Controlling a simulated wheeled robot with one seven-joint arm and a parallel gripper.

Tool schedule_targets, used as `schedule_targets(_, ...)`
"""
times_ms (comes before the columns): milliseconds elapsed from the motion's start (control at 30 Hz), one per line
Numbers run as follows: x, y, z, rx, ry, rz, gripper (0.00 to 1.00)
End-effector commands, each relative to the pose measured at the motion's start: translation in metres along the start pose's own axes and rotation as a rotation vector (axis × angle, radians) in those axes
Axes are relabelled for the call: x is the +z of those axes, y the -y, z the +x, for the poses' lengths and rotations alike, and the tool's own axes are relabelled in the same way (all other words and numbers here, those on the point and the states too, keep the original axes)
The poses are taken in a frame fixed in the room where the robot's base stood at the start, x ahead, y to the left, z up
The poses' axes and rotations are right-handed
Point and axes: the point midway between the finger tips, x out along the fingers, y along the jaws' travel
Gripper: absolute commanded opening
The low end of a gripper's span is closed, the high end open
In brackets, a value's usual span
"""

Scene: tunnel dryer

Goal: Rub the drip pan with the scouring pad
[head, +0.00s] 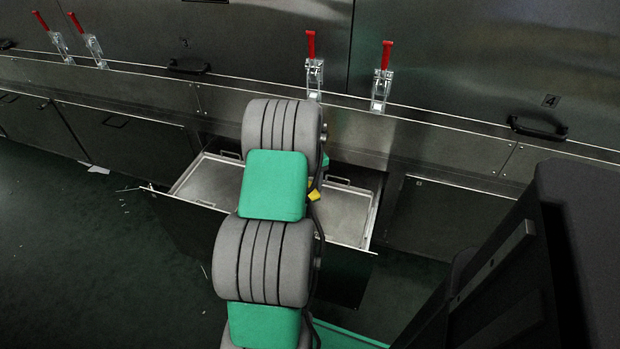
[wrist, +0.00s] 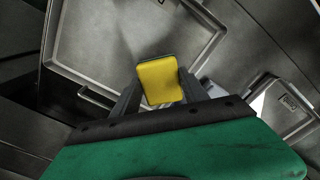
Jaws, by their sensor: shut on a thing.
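The drip pan (head: 346,211) is a shallow grey metal tray with a raised rim, in an opened drawer low in the dryer's front. My arm crosses in front of its middle in the head view. The drip pan (wrist: 100,45) fills the upper part of the wrist view. My gripper (wrist: 160,85) is shut on the yellow scouring pad (wrist: 158,80), which shows between its fingers over the pan. A bit of the yellow pad (head: 314,195) shows beside my arm in the head view. I cannot tell whether the pad touches the pan.
Red-handled toggle clamps (head: 312,75) stand along the ledge above the drawer. A black door handle (head: 538,128) sticks out at the right. A closed lower panel (head: 445,215) is right of the drawer. White scraps (head: 97,170) lie on the dark green floor at the left.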

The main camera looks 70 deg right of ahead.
Motion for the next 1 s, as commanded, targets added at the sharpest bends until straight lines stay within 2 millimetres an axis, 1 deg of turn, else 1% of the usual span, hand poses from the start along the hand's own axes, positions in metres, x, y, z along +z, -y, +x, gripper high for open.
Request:
schedule_targets(33,-0.001,0.001,-0.009,0.0,-0.001,-0.002,0.19)
schedule_targets(300,-0.003,0.005,-0.029,0.0,0.0,-0.01,0.19)
schedule_targets(900,-0.003,0.006,-0.03,0.0,0.0,-0.012,0.19)
schedule_targets(1000,-0.007,0.012,-0.029,0.0,0.0,-0.027,0.19)
